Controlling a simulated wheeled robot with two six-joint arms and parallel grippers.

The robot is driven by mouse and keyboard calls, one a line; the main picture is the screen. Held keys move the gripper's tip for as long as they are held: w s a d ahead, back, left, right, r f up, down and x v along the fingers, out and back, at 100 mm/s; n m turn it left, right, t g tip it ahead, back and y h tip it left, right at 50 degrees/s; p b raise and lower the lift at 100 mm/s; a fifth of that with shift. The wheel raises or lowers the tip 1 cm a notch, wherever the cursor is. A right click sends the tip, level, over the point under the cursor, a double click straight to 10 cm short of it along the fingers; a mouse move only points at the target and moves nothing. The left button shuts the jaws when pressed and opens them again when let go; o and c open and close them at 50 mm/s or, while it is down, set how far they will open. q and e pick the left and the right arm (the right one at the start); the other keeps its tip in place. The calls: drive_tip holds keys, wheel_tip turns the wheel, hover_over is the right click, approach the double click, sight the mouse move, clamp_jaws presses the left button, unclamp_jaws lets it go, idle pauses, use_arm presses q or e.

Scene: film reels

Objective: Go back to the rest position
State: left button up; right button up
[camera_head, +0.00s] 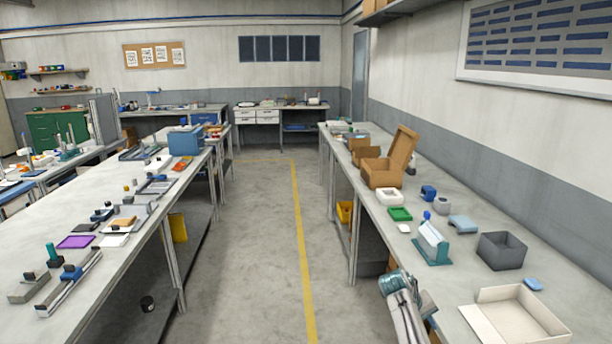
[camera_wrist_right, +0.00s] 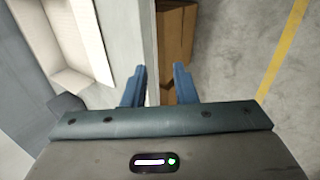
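My right gripper (camera_head: 397,283) is low in the head view, over the aisle side of the right bench (camera_head: 452,290). In the right wrist view its two blue fingers (camera_wrist_right: 159,86) stand apart with nothing held between them. The bench edge and a brown cardboard box (camera_wrist_right: 175,35) lower down show beyond the fingers. My left gripper is in neither view.
The right bench carries an open white box (camera_head: 515,318), a dark grey bin (camera_head: 502,250), a teal stand (camera_head: 432,246) and cardboard boxes (camera_head: 385,172). The left bench (camera_head: 150,215) holds several small parts. The aisle floor (camera_head: 255,270) between them is clear.

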drive_tip(key=s+a+f+y+b, duration=0.1)
drive_tip(key=s+f, duration=0.7)
drive_tip(key=f, duration=0.5)
drive_tip(key=s+f+n+y, duration=0.1)
drive_tip(key=s+f, duration=0.6)
drive_tip(key=f, duration=0.5)
drive_tip(key=s+a+f+y+b, duration=0.1)
drive_tip(key=s+f+y, duration=0.1)
drive_tip(key=s+f, duration=1.45)
drive_tip(key=s, duration=0.7)
drive_tip(key=s+f+m+y+b, duration=0.1)
drive_tip(key=s+f, duration=0.6)
drive_tip(key=s, duration=0.6)
drive_tip(key=s+f+m+y, duration=0.1)
drive_tip(key=s+f, duration=0.6)
drive_tip(key=s, duration=0.6)
drive_tip(key=shift+s+d, duration=0.25)
drive_tip(key=shift+s, duration=0.1)
